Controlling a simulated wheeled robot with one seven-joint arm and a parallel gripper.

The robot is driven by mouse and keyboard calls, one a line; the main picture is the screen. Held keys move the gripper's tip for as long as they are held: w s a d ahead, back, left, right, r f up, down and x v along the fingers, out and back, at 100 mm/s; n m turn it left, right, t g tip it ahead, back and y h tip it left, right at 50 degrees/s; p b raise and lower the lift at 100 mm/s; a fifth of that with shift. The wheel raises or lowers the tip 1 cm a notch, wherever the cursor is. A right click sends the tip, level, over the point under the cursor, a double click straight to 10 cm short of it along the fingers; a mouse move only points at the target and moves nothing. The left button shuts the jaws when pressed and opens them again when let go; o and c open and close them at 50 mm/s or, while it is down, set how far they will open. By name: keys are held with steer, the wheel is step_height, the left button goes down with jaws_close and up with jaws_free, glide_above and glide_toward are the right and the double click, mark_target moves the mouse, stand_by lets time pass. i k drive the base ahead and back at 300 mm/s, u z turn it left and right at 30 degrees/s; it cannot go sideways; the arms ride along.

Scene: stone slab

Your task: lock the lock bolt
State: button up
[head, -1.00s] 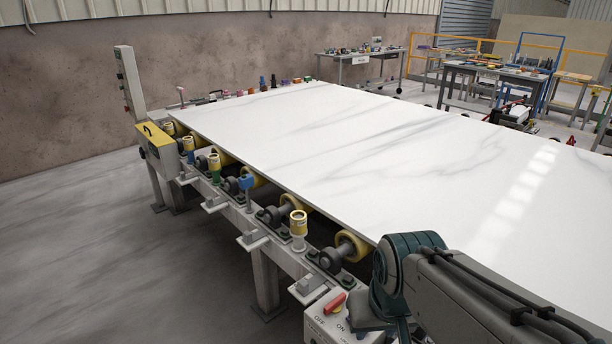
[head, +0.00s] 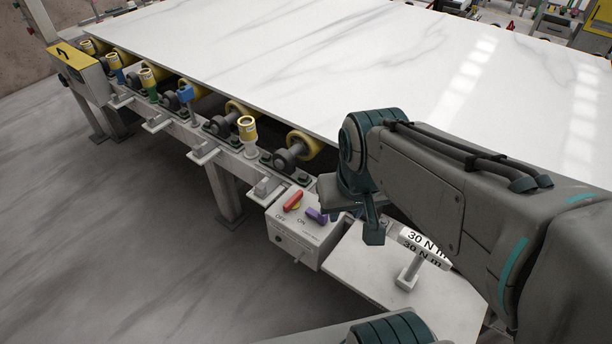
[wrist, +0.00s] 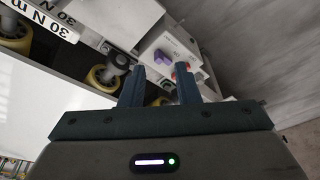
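A white switch box (head: 290,240) marked OFF and ON hangs at the slab stand's near edge. A red handle (head: 293,201) and a purple piece (head: 317,215) sit on its top. I cannot tell which part is the lock bolt. My gripper (head: 372,232) is just right of the box in the head view. In the wrist view my gripper (wrist: 160,75) has its two fingers apart with nothing held between them. The purple piece (wrist: 163,58) shows beyond the fingers, and the red handle is partly hidden by one finger.
A large white stone slab (head: 330,60) lies on yellow rollers (head: 304,145). A torque tool marked 30 N m (head: 425,246) rests on a holder on a white side shelf (head: 360,275) beside the box. Small brackets line the stand's edge. The floor (head: 110,230) at left is open.

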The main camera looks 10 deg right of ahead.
mark_target(323, 220)
steer(key=z, duration=1.35)
steer(key=k, duration=0.4)
steer(key=u, duration=0.4)
